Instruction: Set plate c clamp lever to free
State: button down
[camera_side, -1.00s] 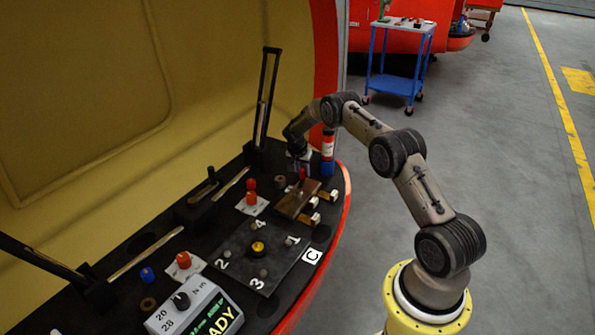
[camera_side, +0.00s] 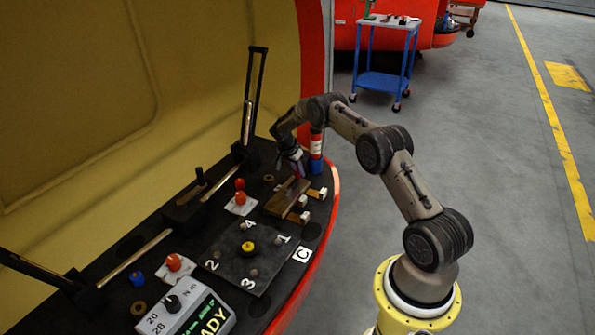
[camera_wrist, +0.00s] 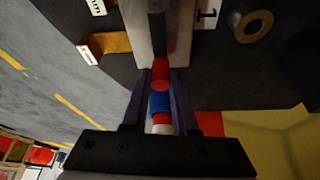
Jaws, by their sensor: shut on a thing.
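The dark plate (camera_side: 232,262) carries a C label (camera_side: 302,254), numbers at its corners and a yellow knob (camera_side: 248,247). Behind it is a brown slotted block (camera_side: 280,203) with a small red handle (camera_side: 295,180) standing from it. My gripper (camera_side: 296,168) is at this block. In the wrist view the fingers (camera_wrist: 160,88) are shut on the red handle (camera_wrist: 160,70), at the end of the block's dark slot (camera_wrist: 158,35). No marking for free shows on the block. The handle's lower end is hidden.
A red, white and blue bottle (camera_side: 317,147) stands close behind my gripper. A tall black lever (camera_side: 254,100) stands upright at the back left. Red-topped knobs (camera_side: 240,197) stand left of the block.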

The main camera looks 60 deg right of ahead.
jog(key=shift+s, duration=0.1)
jog(key=c, duration=0.7)
grip_release()
jog(key=v, duration=1.3)
jog(key=shift+a+r, duration=0.2)
jog(key=shift+r, duration=0.15)
